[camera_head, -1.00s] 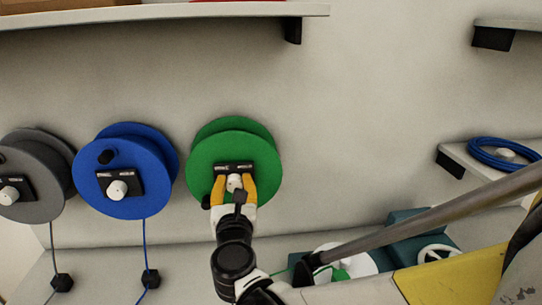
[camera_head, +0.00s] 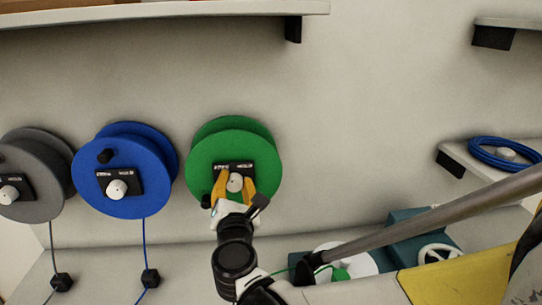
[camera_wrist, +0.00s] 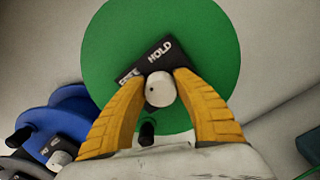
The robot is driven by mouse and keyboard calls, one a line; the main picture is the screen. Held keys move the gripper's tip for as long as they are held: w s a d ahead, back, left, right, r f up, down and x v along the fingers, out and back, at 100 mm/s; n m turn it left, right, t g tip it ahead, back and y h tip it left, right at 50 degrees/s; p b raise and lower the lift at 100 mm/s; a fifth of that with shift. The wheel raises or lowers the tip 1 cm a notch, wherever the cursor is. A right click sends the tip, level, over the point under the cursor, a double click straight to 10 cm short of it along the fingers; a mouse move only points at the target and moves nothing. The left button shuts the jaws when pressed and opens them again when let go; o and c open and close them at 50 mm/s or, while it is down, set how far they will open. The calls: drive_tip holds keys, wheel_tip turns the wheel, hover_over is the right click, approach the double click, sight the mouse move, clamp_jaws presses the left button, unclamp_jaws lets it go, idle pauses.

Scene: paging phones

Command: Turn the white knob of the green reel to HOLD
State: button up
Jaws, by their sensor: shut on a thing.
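The green reel (camera_head: 225,135) hangs on the wall, right of the blue reel. Its black label plate (camera_wrist: 140,62) shows the word HOLD at the upper right; the word on its left is partly hidden by a finger. The white knob (camera_wrist: 161,89) sits between the yellow fingers of my gripper (camera_wrist: 160,92), with a dark dot on its left side. My gripper, also in the head view (camera_head: 235,186), is shut on the knob. In the wrist view the plate looks tilted. The reel's dark handle (camera_wrist: 147,132) shows below the knob.
The blue reel (camera_head: 118,160) and the grey reel (camera_head: 38,155) hang to the left, each with a white knob. A shelf (camera_head: 170,10) runs above.

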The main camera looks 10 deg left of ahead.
drive_tip(key=m, duration=1.2)
drive_tip(key=shift+f, duration=0.15)
idle(0.4)
drive_tip(key=o, duration=1.2)
drive_tip(key=shift+d, duration=0.1)
drive_tip(key=v, duration=1.2)
